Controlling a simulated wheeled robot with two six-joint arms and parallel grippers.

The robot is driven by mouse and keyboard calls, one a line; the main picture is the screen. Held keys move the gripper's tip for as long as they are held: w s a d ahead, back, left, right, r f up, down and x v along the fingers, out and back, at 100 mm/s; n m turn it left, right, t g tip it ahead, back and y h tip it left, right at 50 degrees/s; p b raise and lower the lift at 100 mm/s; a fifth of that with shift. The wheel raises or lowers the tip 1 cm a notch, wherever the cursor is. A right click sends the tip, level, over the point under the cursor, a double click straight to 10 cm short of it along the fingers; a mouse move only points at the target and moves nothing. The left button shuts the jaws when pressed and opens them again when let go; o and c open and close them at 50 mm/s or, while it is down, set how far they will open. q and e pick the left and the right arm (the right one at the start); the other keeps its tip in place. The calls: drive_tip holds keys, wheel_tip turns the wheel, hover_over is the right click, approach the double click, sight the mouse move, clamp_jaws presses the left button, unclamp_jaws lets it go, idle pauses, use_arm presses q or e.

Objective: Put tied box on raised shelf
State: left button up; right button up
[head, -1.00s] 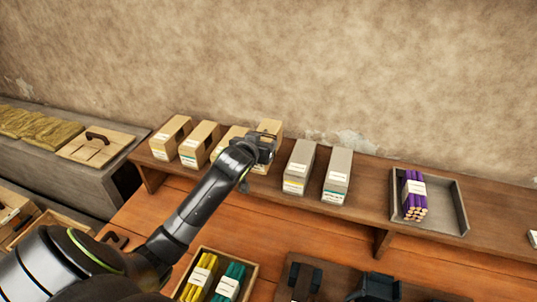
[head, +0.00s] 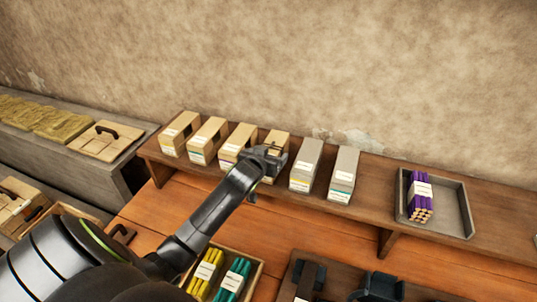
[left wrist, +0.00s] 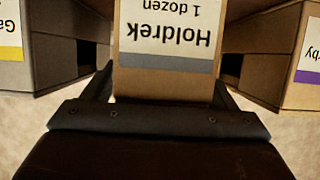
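A raised wooden shelf (head: 372,216) runs along the wall. My left gripper (head: 266,155) is over a tan box (head: 274,171) that stands on this shelf, in line with the others. In the left wrist view this box (left wrist: 170,75) has a white label reading "Holdrek 1 dozen", upside down in the picture, and a grey stripe. The fingers (left wrist: 162,92) lie close along both sides of the box and look shut on it. No string shows on the part of the box in view. My right gripper is not in view.
Three tan boxes (head: 207,137) stand to the left and two grey boxes (head: 304,165) to the right, with narrow gaps. A grey tray (head: 458,213) holds purple pencils. Below are a tray of yellow and green pencils (head: 232,278) and dark fixtures (head: 380,288).

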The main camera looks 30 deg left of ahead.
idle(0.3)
use_arm(q)
drive_tip(key=shift+s+r, duration=0.15)
drive_tip(key=shift+s, duration=0.1)
drive_tip(key=b+v, duration=0.2)
drive_tip(key=v, duration=0.9)
drive_tip(key=shift+s, duration=0.2)
drive_tip(key=shift+d+r, duration=0.1)
